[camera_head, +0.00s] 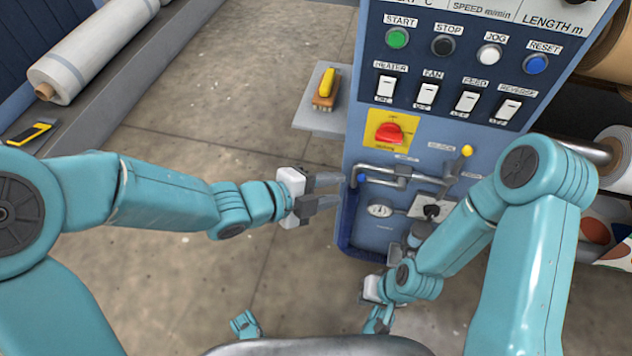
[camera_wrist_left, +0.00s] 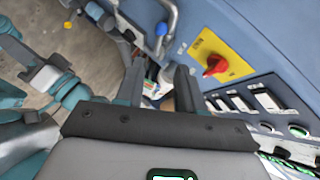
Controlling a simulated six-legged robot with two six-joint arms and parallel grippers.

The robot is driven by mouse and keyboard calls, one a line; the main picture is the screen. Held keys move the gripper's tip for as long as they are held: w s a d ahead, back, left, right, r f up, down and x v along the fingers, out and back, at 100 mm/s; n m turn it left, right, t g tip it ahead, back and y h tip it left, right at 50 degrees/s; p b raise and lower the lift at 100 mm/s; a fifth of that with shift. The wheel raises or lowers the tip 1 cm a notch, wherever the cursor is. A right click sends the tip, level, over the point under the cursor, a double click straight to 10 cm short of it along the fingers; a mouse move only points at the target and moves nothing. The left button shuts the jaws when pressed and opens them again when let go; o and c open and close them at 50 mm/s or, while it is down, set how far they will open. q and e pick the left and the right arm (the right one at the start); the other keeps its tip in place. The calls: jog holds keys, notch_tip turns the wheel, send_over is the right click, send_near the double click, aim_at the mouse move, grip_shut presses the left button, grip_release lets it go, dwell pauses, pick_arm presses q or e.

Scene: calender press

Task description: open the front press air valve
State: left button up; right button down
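The press's blue control panel (camera_head: 400,140) stands at the centre right of the head view. Below its red rotary switch (camera_head: 389,133) is grey pipework (camera_head: 395,172) with a small blue-tipped lever (camera_head: 361,179) at its left end. The blue tip also shows in the left wrist view (camera_wrist_left: 161,28). A second lever with a yellow knob (camera_head: 467,151) stands to the right. I cannot tell which lever is the air valve. My left gripper (camera_head: 336,189) is open and empty, just left of the blue tip and apart from it. My right gripper (camera_head: 374,289) is low; its fingers are unclear.
A side shelf (camera_head: 318,120) with a yellow-handled brush (camera_head: 326,88) juts out left of the panel. The floor left of the panel is clear.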

pick_arm(q)
jog(key=v, duration=0.3)
jog(key=shift+s+a+r+p, duration=0.1)
jog(key=shift+a+p, duration=0.1)
jog(key=shift+p, duration=0.15)
jog(key=s+a+f+n+y, duration=0.1)
jog(key=a+f+n, duration=0.15)
jog(key=f, duration=0.25)
jog(key=a+f+n+g+y, duration=0.1)
jog(key=a+f+n, duration=0.15)
jog(key=f, duration=0.35)
jog(key=s+a+f+n+y, duration=0.1)
jog(key=a+f+n, duration=0.15)
jog(key=f, duration=0.25)
jog(key=s+a+f+n+g+y, duration=0.5)
jog(key=s+f+n, duration=0.6)
jog(key=n, duration=0.9)
notch_tip(320, 180, up, 30)
jog(key=p, duration=3)
jog(key=shift+s+a+h, duration=0.15)
jog(key=shift+a+h, duration=0.05)
jog(key=shift+h, duration=0.1)
